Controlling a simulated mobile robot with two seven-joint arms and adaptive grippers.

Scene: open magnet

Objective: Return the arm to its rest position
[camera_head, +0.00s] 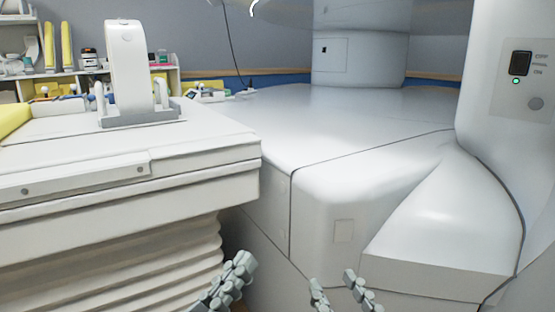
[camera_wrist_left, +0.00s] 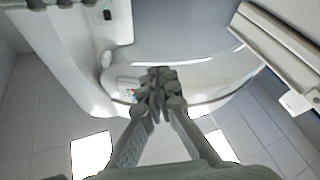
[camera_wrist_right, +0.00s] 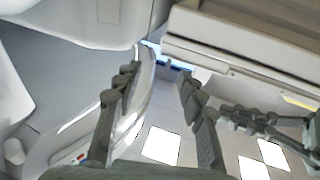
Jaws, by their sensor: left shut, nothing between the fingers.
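My left gripper (camera_head: 240,274) shows at the bottom of the head view, left of centre, in front of the patient table's end. Its fingers are together and empty, as the left wrist view (camera_wrist_left: 160,88) also shows. My right gripper (camera_head: 335,284) is at the bottom, right of centre, in front of the magnet's white lower housing. Its fingers are spread with nothing between them, also in the right wrist view (camera_wrist_right: 158,84). The left gripper shows at the right of that view. Both arms are mostly hidden below the head view.
The patient table (camera_head: 210,150) with a white upright coil (camera_head: 125,65) fills the left. The open magnet's housing (camera_head: 335,190) fills the middle and right, with a switch panel (camera_head: 520,64) on its column. A shelf with bottles stands behind. Both grippers look clear of these surfaces.

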